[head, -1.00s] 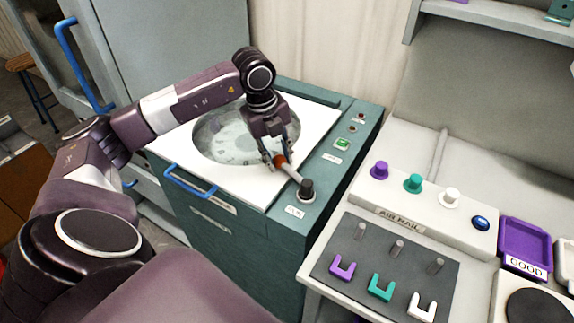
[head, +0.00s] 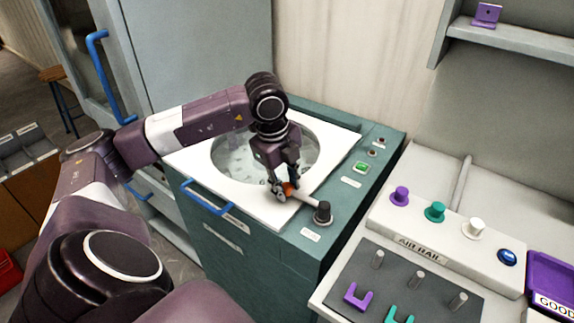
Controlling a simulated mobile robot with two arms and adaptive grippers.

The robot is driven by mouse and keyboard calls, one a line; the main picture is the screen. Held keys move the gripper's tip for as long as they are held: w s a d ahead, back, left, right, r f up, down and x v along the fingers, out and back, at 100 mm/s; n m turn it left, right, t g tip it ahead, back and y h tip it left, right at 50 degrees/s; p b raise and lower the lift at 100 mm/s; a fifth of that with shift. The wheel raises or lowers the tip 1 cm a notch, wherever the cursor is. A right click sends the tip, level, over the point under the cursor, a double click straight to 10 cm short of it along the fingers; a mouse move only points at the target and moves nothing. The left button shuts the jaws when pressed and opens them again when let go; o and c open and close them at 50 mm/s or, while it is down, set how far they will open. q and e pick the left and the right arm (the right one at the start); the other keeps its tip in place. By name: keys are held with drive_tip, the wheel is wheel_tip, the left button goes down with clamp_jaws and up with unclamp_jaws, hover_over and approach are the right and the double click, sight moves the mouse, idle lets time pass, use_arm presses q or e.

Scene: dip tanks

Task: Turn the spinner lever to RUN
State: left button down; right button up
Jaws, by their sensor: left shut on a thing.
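The spinner is a teal cabinet (head: 245,255) with a white top (head: 338,150) and a round window (head: 232,152). Its lever (head: 308,199) has a pale shaft and an orange-red end. The shaft runs from a dark pivot (head: 322,212) at the front right corner up and left over the white top. My left gripper (head: 286,189) is shut on the lever's orange end, which its fingers partly hide. A small label (head: 311,235) lies in front of the pivot, too small to read. My right gripper is not in view.
A green button (head: 361,167) sits on the spinner's right strip. To the right, a bench holds the AIR RAIL box (head: 440,232) with coloured knobs, a dark pegged mat (head: 395,272) and a purple tray (head: 549,275). A blue front handle (head: 205,200) sticks out below my left forearm.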

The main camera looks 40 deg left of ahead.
use_arm(q)
drive_tip(key=c, duration=1.5)
unclamp_jaws()
drive_tip(key=shift+c, duration=0.2)
wheel_tip(320, 180, up, 12)
drive_tip(key=s, duration=0.2)
drive_tip(key=shift+s, duration=0.25)
drive_tip(key=shift+f, duration=0.1)
